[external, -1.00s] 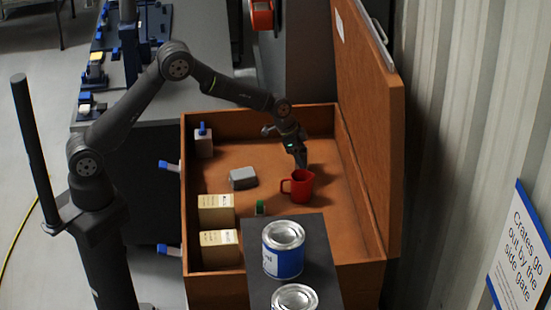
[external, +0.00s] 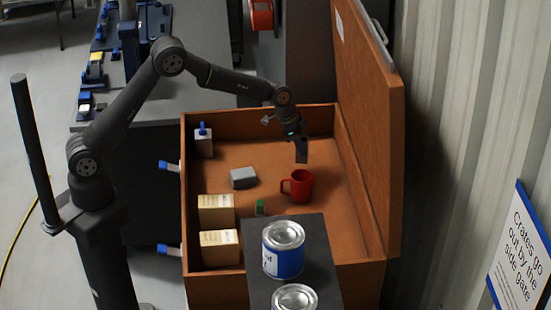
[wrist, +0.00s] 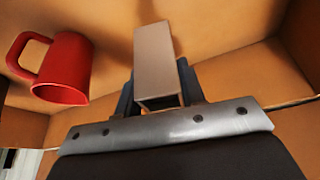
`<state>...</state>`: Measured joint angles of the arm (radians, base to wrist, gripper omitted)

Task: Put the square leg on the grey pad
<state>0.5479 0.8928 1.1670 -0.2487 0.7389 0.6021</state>
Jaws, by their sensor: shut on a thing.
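My gripper (external: 300,143) is above the floor of the orange-brown crate (external: 225,115), just behind the red mug. In the wrist view my gripper (wrist: 158,92) is shut on the square leg (wrist: 155,60), a plain pale grey-brown bar with a square end between the two dark fingers. The leg points away from the wrist, and its far end appears clear of the crate floor. In the external view the leg is hard to tell from the dark fingers. A grey slab (external: 243,178) lies on the crate floor, left of the mug; I cannot tell whether it is the grey pad.
The red mug (external: 301,186) stands close by and also shows in the wrist view (wrist: 66,70). Two cream boxes (external: 216,210), a small green item (external: 260,206) and a blue-topped block (external: 204,142) are in the crate. Cans (external: 284,248) stand on a dark board (external: 253,268) in front.

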